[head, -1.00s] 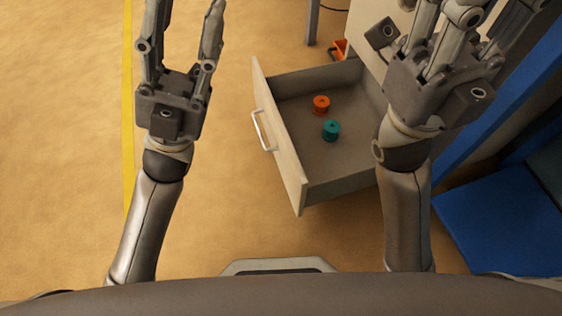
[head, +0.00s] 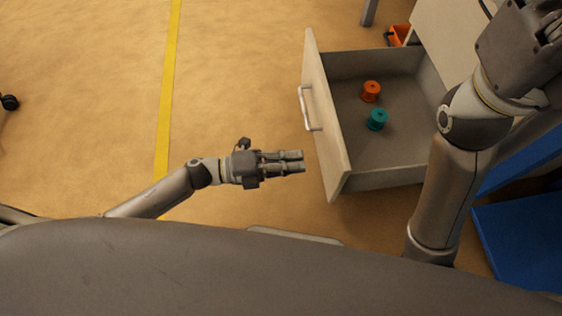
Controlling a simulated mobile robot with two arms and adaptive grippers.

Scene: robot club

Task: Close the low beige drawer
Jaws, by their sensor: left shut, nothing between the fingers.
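The low beige drawer (head: 325,118) stands pulled out in the head view, its front panel facing left with a pale bar handle (head: 309,108). Inside the grey drawer lie an orange spool (head: 371,91) and a teal spool (head: 377,119). My left gripper (head: 303,161) is shut and empty. It points right at the lower part of the drawer front, with a small gap in the picture between its tips and the panel. My right gripper is at the upper right, to the right of the drawer, cut by the picture edge; its fingertips are out of view.
The beige cabinet body (head: 448,42) is at the upper right, partly hidden by my right arm. An orange bin (head: 399,36) sits behind the drawer. A blue object (head: 520,240) is at the lower right.

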